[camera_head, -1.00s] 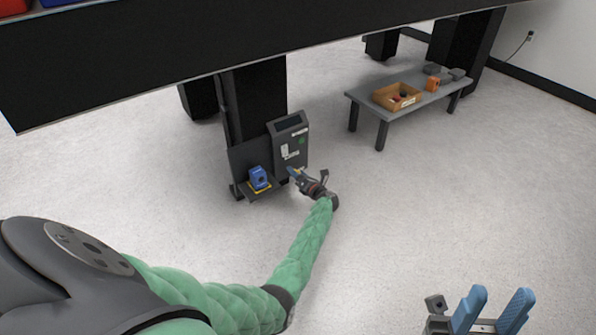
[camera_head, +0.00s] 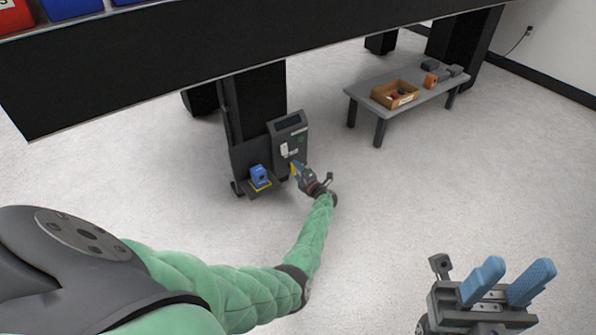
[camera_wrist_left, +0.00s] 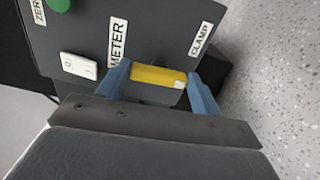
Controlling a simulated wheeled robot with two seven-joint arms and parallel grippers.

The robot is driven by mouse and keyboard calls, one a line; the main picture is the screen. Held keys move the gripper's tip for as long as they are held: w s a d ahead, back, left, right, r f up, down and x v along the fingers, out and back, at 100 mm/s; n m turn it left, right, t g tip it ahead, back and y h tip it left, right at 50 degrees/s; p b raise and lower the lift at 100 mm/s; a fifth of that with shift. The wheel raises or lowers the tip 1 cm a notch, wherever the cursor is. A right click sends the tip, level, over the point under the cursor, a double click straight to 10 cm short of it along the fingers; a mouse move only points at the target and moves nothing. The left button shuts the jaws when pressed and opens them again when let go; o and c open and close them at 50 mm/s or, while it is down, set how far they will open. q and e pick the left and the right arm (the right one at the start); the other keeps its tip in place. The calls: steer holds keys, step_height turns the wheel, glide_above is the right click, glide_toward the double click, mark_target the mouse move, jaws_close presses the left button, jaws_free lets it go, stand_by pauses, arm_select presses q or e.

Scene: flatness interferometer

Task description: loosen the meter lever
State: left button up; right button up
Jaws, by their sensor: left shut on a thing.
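The meter lever (camera_wrist_left: 158,76) is a yellow bar with a pale end, on a dark grey panel (camera_wrist_left: 85,35) between the METER label (camera_wrist_left: 118,42) and the CLAMP label (camera_wrist_left: 201,39) in the left wrist view. My left gripper (camera_wrist_left: 162,84) is shut on it, with one blue finger at each end of the bar. In the head view my left gripper (camera_head: 296,168) is at the lower front of the dark grey cabinet (camera_head: 290,134). My right gripper (camera_head: 507,282) is open and empty over the floor at the lower right.
A blue device (camera_head: 259,175) on a yellow base stands on a low shelf left of the cabinet. A grey bench (camera_head: 361,92) with a cardboard box (camera_head: 388,94) stands at the right. A large black tabletop (camera_head: 200,70) overhangs the cabinet. The floor between is clear.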

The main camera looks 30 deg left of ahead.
arm_select(q)
steer(key=shift+m, duration=0.3)
steer(key=o, duration=1)
steer(key=shift+d, duration=0.1)
steer(key=shift+p+v, duration=1.05)
steer(key=shift+v, duration=2.8)
